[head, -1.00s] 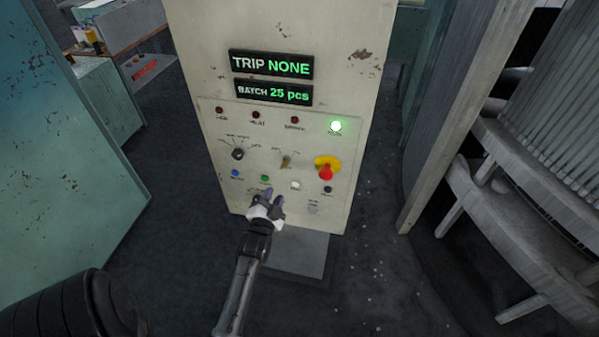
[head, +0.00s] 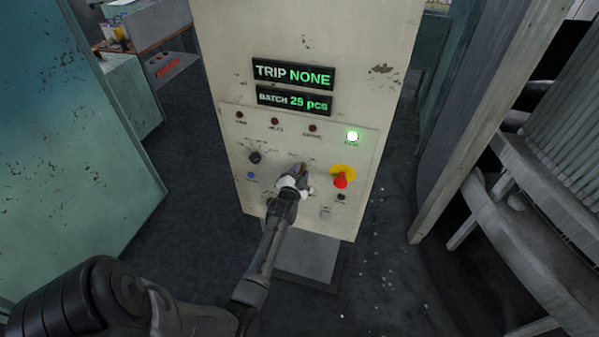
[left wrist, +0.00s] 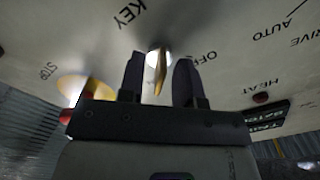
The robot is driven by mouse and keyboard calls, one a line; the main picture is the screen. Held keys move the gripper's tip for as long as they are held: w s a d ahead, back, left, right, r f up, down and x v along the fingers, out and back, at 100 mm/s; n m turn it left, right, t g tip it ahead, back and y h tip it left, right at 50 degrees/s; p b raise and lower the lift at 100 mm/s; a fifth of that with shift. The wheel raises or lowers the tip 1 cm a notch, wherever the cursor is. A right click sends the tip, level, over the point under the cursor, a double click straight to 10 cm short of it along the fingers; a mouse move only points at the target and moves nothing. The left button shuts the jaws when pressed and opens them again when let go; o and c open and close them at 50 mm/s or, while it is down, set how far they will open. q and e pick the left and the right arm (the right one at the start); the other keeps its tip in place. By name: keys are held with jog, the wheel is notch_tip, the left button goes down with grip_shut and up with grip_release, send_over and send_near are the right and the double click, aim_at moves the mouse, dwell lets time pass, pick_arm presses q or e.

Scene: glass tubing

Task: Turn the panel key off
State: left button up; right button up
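The panel key (left wrist: 159,72) is a flat brass-coloured piece on a pale round lock in the left wrist view, near the labels KEY and OFF. My left gripper (left wrist: 159,78) is open, with one dark finger on each side of the key and a visible gap to each. In the head view my left gripper (head: 298,172) is at the middle of the control panel (head: 228,125) and hides the key. I cannot tell which position the key points to. My right gripper is not in view.
A red stop button on a yellow base (head: 342,178) is just right of the gripper. A black selector knob (head: 255,157) and a blue button (head: 251,175) are to the left. Displays (head: 293,75) read TRIP NONE and BATCH 25 pcs.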

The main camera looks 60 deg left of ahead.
pick_arm(q)
grip_shut()
dwell(0.3)
jog(key=shift+n, duration=0.3)
jog(key=n, duration=0.3)
jog(key=shift+n+p, duration=0.35)
jog(key=shift+n, duration=0.05)
jog(key=n, duration=0.4)
jog(key=n+p, duration=0.1)
jog(key=n, duration=0.4)
jog(key=shift+n, duration=2.2)
